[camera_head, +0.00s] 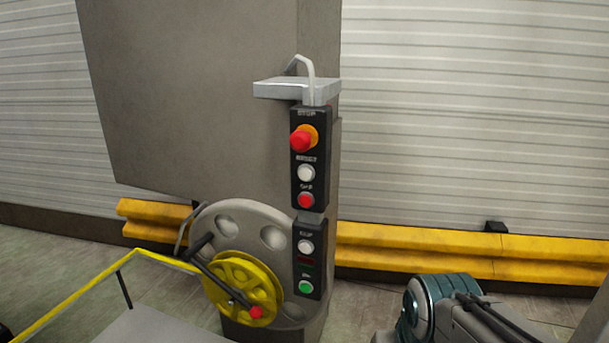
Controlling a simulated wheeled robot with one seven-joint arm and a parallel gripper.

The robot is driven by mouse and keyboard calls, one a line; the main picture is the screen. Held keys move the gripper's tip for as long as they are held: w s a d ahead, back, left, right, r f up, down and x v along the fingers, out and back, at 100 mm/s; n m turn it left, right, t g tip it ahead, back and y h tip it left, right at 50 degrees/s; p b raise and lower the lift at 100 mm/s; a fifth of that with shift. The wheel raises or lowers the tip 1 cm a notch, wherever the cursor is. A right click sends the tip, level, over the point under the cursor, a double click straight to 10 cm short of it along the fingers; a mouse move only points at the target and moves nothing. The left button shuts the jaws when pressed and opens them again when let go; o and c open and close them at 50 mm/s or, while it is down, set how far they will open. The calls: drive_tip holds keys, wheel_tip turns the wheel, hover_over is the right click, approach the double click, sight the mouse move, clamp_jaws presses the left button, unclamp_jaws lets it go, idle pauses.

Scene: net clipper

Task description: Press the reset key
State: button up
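A black control panel (297,185) is mounted on the front of a grey column. At its top is a large red stop knob (302,138) on an orange-yellow collar, under a label that reads STOP. Below it is a white round button (306,173) under a small blurred label that looks like RESET. Under that is a smaller red button (306,201). Part of my arm shows at the bottom right, apart from the panel. My gripper is not in view, and nothing covers the buttons.
A lower panel (298,265) holds another white button (306,247) and a green button (306,287). A grey disc with a yellow wheel (240,283) and crank stands left of it. A yellow rail (65,300) is at lower left. Yellow barriers (420,250) line the wall.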

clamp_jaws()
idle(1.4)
